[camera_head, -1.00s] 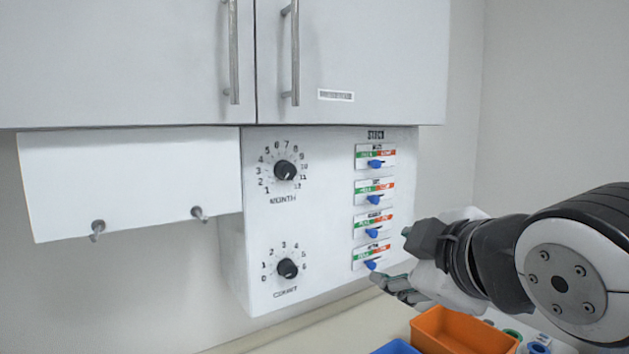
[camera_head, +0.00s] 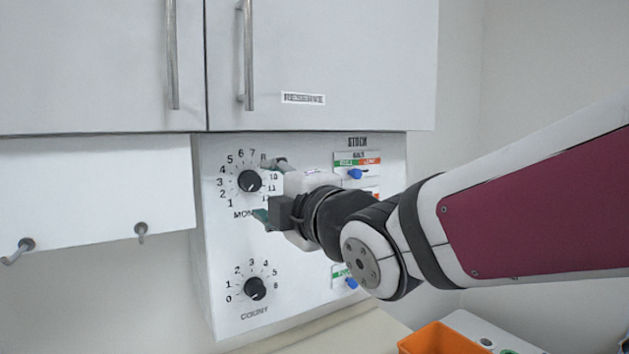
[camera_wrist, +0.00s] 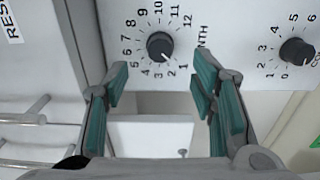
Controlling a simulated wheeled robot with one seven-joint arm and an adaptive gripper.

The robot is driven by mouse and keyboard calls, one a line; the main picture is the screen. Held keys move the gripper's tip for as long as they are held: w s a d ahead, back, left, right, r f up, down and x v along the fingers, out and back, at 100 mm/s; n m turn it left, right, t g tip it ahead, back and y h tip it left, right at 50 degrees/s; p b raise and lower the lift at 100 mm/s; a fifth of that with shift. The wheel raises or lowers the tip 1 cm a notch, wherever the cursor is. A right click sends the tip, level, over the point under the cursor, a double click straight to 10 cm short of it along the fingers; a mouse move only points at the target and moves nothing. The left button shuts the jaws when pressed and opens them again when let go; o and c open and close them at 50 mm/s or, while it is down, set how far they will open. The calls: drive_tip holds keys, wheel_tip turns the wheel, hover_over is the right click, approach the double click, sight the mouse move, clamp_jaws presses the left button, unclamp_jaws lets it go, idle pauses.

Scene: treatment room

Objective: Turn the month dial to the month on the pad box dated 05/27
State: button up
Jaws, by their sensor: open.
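The month dial (camera_head: 249,181) is a black knob on the white panel, ringed by numbers 1 to 12. In the wrist view the month dial (camera_wrist: 160,46) is just beyond the fingertips, roughly centred between them. I cannot tell any contact with the knob. No pad box dated 05/27 is in view.
The count dial (camera_head: 255,289) is below the month dial. Stock sliders with blue knobs (camera_head: 354,174) are to the right, partly hidden by my arm. Cabinet doors (camera_head: 330,50) are above, hooks (camera_head: 141,230) at the left. An orange bin (camera_head: 438,341) is at the bottom right.

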sight(254, 183)
drive_tip(key=p+x, duration=0.1)
drive_tip(key=x, duration=0.6)
drive_tip(key=shift+a, duration=0.15)
drive_tip(key=c, duration=1.2)
